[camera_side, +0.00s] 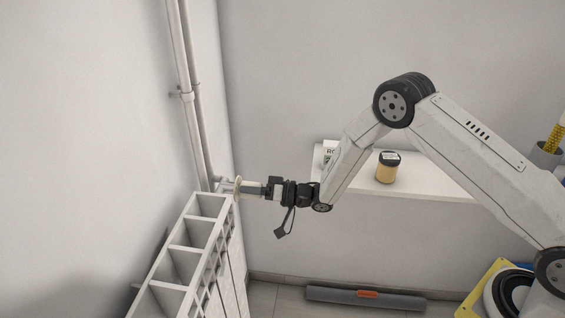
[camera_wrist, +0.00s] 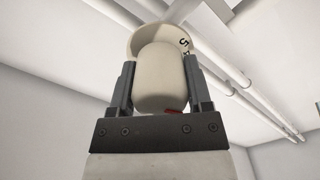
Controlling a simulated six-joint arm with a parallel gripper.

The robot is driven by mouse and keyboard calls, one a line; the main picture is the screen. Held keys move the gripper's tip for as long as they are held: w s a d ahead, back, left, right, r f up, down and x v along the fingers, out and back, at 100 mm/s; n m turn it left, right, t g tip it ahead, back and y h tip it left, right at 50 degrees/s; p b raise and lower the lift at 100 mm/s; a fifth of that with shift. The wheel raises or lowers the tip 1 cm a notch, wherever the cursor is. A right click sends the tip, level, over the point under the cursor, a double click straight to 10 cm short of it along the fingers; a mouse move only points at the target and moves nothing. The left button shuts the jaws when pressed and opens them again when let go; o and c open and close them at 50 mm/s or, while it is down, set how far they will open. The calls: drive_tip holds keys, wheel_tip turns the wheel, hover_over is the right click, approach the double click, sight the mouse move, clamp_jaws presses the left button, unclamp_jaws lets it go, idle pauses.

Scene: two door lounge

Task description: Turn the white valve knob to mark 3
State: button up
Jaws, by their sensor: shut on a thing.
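The white valve knob (camera_wrist: 160,75) is cream-white and rounded, with a wider collar (camera_wrist: 143,40) behind it. In the wrist view it sits between the two dark fingers of my gripper (camera_wrist: 160,90), which is shut on it. A black numeral, seemingly a 5, shows on the collar's right side, with part of another mark below it. A small red mark shows low on the knob, near its right edge. In the side view my gripper (camera_side: 252,190) reaches left to the knob (camera_side: 238,186) at the radiator's top corner. Mark 3 is not visible.
A white ribbed radiator (camera_side: 190,235) stands below and left of the knob. Pipes (camera_side: 190,95) run up the wall behind it. A white shelf (camera_side: 425,185) holds a dark-lidded jar (camera_side: 388,168). A grey roll (camera_side: 365,299) lies on the floor.

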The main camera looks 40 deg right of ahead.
idle(0.4)
drive_tip(key=o, duration=1.3)
drive_tip(key=shift+v, duration=3.95)
drive_tip(key=s+d+r+g+h, duration=0.3)
drive_tip(key=s+d+r+h, duration=0.25)
drive_tip(key=d+h, duration=0.45)
drive_tip(key=s+g+h, duration=0.1)
drive_tip(key=s+g, duration=0.1)
drive_tip(key=s, duration=0.4)
drive_tip(key=s+r+g+h, duration=0.1)
drive_tip(key=s+g, duration=0.1)
drive_tip(key=s, duration=0.3)
drive_tip(key=s+r+g, duration=0.1)
drive_tip(key=s+g, duration=0.2)
drive_tip(key=s, duration=0.3)
drive_tip(key=shift+s+r+h, duration=0.2)
drive_tip(key=shift+s+h, duration=0.15)
drive_tip(key=shift+h, duration=0.05)
